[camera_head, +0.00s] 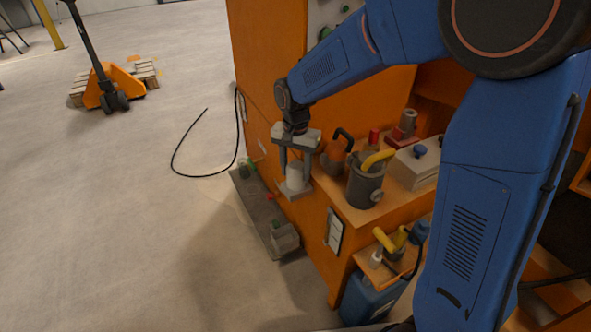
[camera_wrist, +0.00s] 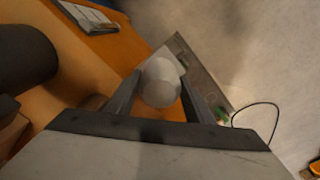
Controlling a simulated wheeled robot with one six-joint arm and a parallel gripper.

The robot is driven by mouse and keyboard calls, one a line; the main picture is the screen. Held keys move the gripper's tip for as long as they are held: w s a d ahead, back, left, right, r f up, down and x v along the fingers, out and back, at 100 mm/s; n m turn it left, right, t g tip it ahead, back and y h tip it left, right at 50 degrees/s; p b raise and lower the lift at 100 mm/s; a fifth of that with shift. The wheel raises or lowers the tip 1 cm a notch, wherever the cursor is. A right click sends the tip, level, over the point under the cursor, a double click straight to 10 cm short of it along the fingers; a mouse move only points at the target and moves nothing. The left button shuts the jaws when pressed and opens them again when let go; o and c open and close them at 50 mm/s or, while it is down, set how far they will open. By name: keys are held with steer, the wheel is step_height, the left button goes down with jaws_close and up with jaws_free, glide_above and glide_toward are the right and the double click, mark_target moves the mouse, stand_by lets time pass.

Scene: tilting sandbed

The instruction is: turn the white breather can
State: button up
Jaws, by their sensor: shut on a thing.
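The white breather can (camera_head: 296,176) stands on a small grey base that juts from the side of the orange machine. In the wrist view the can's rounded white top (camera_wrist: 160,82) sits between the two fingers. My gripper (camera_head: 295,172) points down over the can from above, with one finger on each side of it. It is shut on the can. In the wrist view my gripper (camera_wrist: 163,95) shows dark fingers against the can's left and right sides. The can's lower part is partly hidden by the fingers.
A grey ledge (camera_head: 262,215) runs low on the left. A black cable (camera_head: 190,174) lies on open floor.

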steer(key=shift+n, duration=0.8)
steer(key=o, duration=1.1)
